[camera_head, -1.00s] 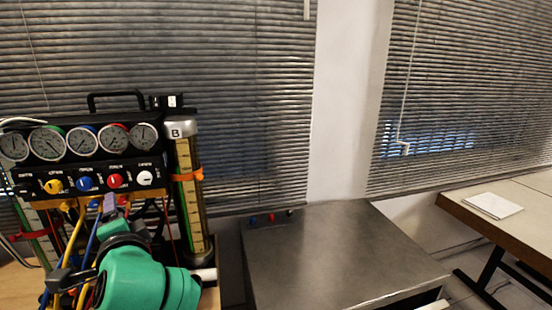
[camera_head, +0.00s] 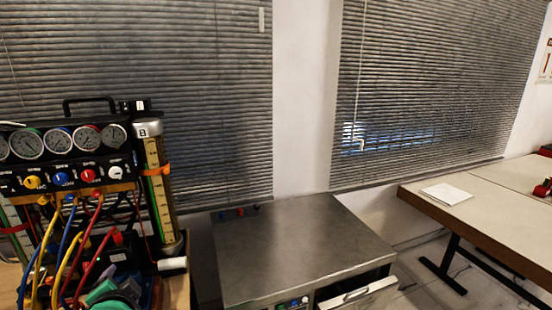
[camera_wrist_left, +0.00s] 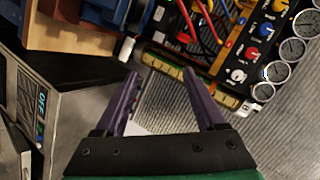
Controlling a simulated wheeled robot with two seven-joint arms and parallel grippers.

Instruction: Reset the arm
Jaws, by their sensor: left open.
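My left gripper (camera_wrist_left: 162,76) shows in the left wrist view with two purple fingers spread apart, nothing between them. In the head view green and dark parts of my left arm show at the bottom left edge, in front of the gauge rig (camera_head: 60,178). The rig has a row of round dials, coloured knobs and red, yellow and blue hoses. In the left wrist view the rig (camera_wrist_left: 225,50) appears tilted, beyond the fingertips, apart from them as far as I can tell. My right gripper is not in view.
A tall scaled tube (camera_head: 158,190) marked B stands at the rig's right side. A grey metal cabinet (camera_head: 300,245) stands right of it, its top bare. A table (camera_head: 490,205) with a white sheet (camera_head: 446,194) is at the right. Blinds cover the windows behind.

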